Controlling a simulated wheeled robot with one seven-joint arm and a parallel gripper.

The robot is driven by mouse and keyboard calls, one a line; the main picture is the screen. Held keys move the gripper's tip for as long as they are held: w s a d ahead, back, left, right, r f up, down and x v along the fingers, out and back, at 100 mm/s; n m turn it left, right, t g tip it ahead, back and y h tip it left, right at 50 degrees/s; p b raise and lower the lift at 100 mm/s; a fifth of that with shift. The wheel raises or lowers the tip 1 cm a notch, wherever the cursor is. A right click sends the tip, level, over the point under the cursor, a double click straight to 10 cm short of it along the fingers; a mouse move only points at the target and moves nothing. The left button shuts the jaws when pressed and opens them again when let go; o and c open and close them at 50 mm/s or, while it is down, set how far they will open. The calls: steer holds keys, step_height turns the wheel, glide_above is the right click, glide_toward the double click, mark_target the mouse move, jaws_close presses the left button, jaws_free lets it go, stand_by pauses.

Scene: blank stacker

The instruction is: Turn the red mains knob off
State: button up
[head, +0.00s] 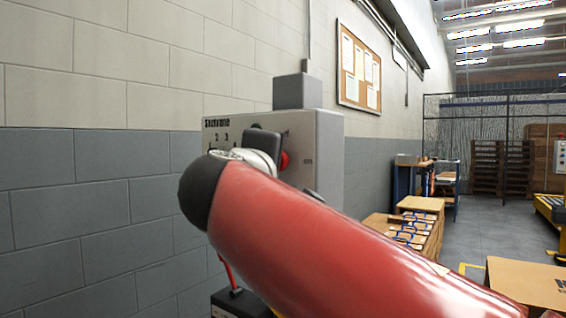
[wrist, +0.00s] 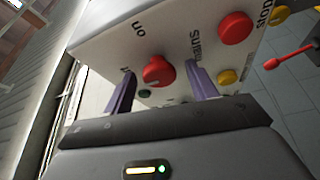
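The red mains knob (wrist: 157,70) is on the face of the pale control box (wrist: 110,45) in the wrist view, with "on" and "mains" lettering nearby. My gripper (wrist: 159,69) is open, with one purple finger on each side of the knob. Gaps show between knob and fingers, and I cannot tell whether the fingertips touch the panel.
A larger red button (wrist: 236,28) and a yellow button (wrist: 227,77) are right of the knob. A red lever (wrist: 288,58) sticks out farther right.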

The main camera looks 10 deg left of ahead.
steer(key=s+b, duration=0.1)
steer(key=s, duration=0.6)
steer(key=shift+s+f+b, duration=0.25)
steer(key=shift+s+b, duration=0.05)
steer(key=shift+s, duration=0.1)
